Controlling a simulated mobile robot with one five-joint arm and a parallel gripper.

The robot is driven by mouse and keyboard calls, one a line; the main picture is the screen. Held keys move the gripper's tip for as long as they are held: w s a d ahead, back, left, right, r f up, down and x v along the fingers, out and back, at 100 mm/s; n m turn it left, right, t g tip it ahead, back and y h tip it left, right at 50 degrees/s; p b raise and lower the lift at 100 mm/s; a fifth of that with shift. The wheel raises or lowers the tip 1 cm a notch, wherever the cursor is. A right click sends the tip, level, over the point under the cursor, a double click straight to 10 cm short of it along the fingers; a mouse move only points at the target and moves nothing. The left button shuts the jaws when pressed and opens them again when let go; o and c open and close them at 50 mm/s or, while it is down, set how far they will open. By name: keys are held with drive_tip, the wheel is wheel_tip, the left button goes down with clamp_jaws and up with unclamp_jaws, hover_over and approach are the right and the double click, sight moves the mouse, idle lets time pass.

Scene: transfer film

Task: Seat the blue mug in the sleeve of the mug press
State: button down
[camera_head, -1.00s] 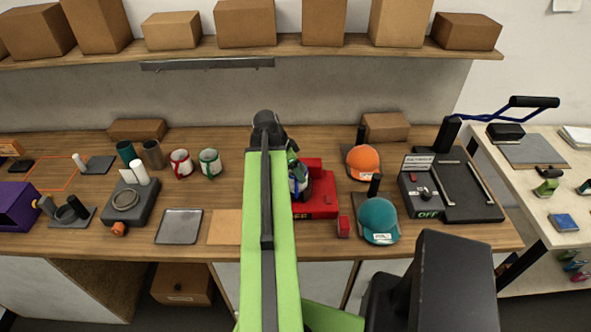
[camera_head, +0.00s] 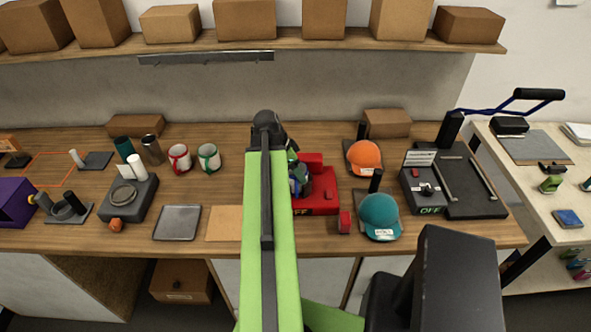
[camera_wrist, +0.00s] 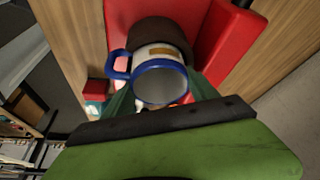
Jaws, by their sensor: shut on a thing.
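The blue mug (camera_wrist: 160,80), with a blue rim and handle and a pale body, sits at the mouth of the dark sleeve (camera_wrist: 160,32) in the wrist view. Its handle points left. How far it is inside the sleeve, I cannot tell. My gripper (camera_wrist: 162,98) is shut on the mug, a teal finger on each side. The red mug press (camera_wrist: 212,40) lies around the sleeve. In the head view, the press (camera_head: 322,196) stands at mid-table, and my arm partly hides it and the mug (camera_head: 298,184).
Two more mugs, one red-trimmed (camera_head: 180,158) and one green-trimmed (camera_head: 208,157), stand left of my arm. An orange cap (camera_head: 363,158) and a teal cap (camera_head: 380,215) are right of the press. A small red block (camera_head: 344,222) lies near its front right corner.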

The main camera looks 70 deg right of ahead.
drive_tip(key=shift+f, duration=0.3)
drive_tip(key=shift+c, duration=0.8)
unclamp_jaws()
drive_tip(key=shift+r, duration=0.1)
drive_tip(key=p+v, duration=1.6)
drive_tip(key=v, duration=0.1)
drive_tip(key=shift+r, duration=0.2)
drive_tip(key=shift+w+a+f, duration=0.1)
drive_tip(key=shift+w, duration=0.05)
